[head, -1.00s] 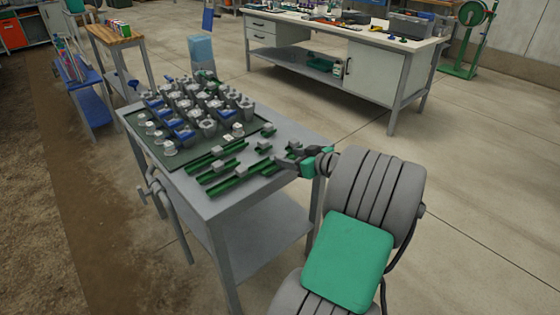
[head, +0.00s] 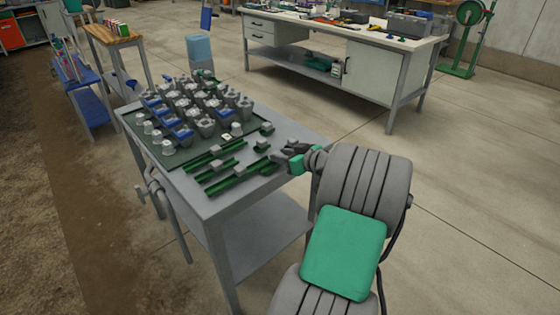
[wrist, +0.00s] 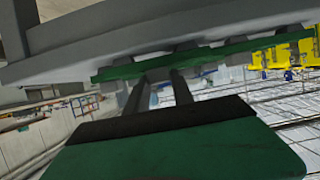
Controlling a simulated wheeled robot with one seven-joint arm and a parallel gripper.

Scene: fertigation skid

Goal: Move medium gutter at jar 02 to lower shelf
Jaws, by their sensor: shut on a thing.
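Several green gutters with grey blocks lie on the near part of a grey table. The front gutter (head: 228,184) runs toward my gripper (head: 281,159), which is at the table's right edge. In the wrist view, my gripper's two dark fingers (wrist: 155,92) reach up to a long green gutter (wrist: 200,60) and appear shut on it. Which gutter in the head view is the held one, I cannot tell. No label for jar 02 is readable.
Grey jars (head: 205,126) and blue pieces crowd the table's far part on a dark green mat. The table's lower shelf (head: 262,228) is bare where it shows. A white workbench (head: 375,75) stands behind, with open floor between.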

